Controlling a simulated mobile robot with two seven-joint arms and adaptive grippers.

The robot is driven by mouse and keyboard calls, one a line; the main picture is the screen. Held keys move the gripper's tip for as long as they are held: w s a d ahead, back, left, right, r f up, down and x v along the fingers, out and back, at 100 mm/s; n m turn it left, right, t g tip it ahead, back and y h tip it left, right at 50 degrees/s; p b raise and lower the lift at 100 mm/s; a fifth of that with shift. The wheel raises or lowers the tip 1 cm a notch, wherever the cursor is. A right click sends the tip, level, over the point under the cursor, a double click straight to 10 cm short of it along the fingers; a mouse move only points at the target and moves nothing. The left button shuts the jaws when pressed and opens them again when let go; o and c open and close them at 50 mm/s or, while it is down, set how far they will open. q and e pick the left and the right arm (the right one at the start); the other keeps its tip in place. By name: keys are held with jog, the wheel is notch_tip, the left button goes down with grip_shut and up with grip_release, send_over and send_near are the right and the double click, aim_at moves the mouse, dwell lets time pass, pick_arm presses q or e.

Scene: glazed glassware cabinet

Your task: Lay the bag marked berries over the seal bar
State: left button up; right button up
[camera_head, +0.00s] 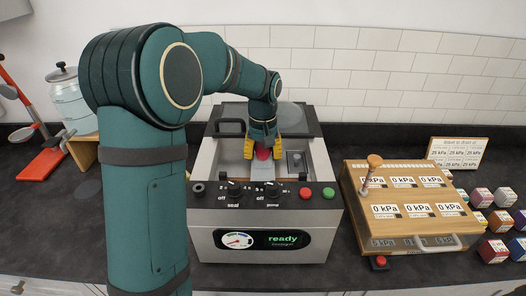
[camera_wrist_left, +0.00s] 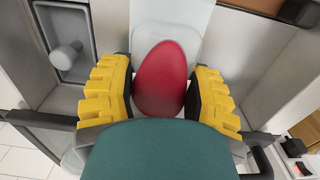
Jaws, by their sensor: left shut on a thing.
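My left gripper (camera_head: 264,154), with yellow fingers, is inside the open chamber of the grey sealing machine (camera_head: 225,160). It is shut on a bag with a red, egg-shaped filling (camera_head: 263,154). In the left wrist view the filling (camera_wrist_left: 162,75) lies between the two yellow fingers (camera_wrist_left: 160,100). The bag's pale flat part (camera_wrist_left: 178,35) reaches beyond it, toward the machine's front panel (camera_head: 265,195). No berries marking is readable. I cannot make out the seal bar or tell whether the bag touches it. My right gripper is not in view.
The machine's dark lid (camera_head: 298,118) stands raised behind the chamber. A red button (camera_head: 305,193) and a green button (camera_head: 329,193) sit on its front panel. A wooden gauge box (camera_head: 400,205) and several small coloured boxes (camera_head: 481,197) stand at the right.

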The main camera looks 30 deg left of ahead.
pick_arm(q)
jog(key=o, duration=1.5)
jog(key=shift+o, duration=0.2)
jog(key=shift+r, duration=0.1)
jog(key=shift+r+p, duration=3.05)
jog(key=shift+r, duration=0.25)
jog(key=shift+r+p, duration=0.45)
jog(key=shift+r, duration=0.7)
